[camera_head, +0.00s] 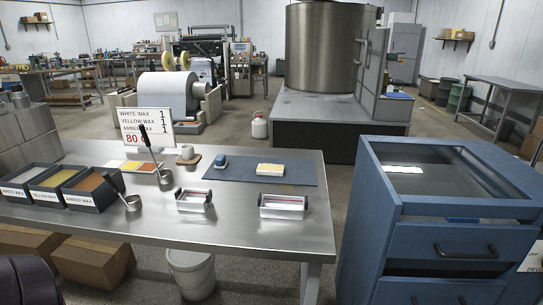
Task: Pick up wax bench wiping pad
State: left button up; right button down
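A pale cream-yellow pad-like block (270,169) lies flat on the blue mat (300,177) on the steel bench. A small blue and white object (221,161) sits to its left on the same mat. I cannot tell for certain which of these two is the wiping pad; the pale block looks most like one. Neither of my grippers is in view, and nothing touches the block.
On the steel bench (250,228) stand two metal trays (283,207), metal ladles (132,203), wax bins labelled white, yellow and amber (92,190), and a sign (147,127). A blue drawer cabinet (440,240) stands right of the bench. A white bucket (190,275) is below.

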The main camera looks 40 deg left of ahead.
aim_at(222, 163)
jog(key=u, duration=1.75)
